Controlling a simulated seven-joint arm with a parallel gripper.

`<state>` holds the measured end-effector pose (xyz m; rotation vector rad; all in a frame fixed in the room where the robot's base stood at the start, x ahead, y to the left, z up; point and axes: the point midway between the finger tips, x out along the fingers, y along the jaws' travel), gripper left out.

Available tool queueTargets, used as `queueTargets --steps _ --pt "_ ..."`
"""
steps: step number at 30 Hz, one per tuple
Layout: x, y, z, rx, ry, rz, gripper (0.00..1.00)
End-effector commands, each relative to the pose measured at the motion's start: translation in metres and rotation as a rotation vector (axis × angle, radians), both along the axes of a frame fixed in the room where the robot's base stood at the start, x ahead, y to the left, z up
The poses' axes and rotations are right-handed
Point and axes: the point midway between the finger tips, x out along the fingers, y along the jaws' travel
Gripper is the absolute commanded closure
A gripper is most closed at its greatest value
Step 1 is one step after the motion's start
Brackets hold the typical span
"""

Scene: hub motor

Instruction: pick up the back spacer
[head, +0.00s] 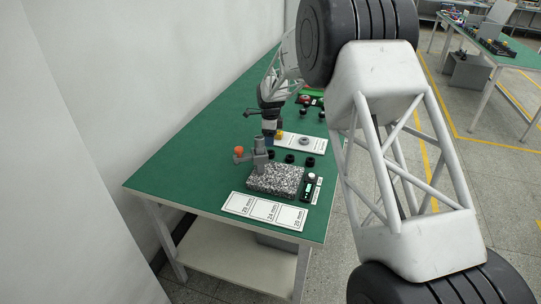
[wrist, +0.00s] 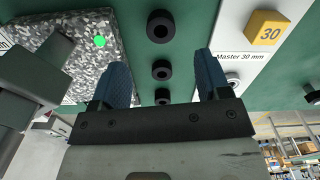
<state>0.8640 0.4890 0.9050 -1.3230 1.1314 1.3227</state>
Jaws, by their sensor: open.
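Three black ring-shaped spacers stand apart in a row on the green table. In the head view they are the wall-side spacer (head: 271,155), the middle spacer (head: 289,158) and the spacer nearest the aisle (head: 310,162). The wrist view shows one large ring at the top (wrist: 160,26), a middle one (wrist: 161,70) and a lower one (wrist: 162,96). The pictures do not label which is the back one. My gripper (head: 269,138) is above the table near the wall-side end of the row. In the wrist view its blue fingers (wrist: 162,65) are apart and empty, with the row showing between them.
A speckled granite plate (head: 275,180) with a grey stand (head: 260,158) and orange knob (head: 239,150) is in front of the row. A white master card (head: 300,143) lies behind it. A label strip (head: 264,210) and a small black device (head: 308,187) are nearer the front.

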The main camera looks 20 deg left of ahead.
Motion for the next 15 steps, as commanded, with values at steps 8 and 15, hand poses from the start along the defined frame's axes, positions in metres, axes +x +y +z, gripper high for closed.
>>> queueTargets --steps 8,15 --pt "0.0 0.0 -0.001 0.0 0.0 0.001 0.3" --pt "0.0 0.0 -0.017 -0.001 0.001 0.001 0.3"
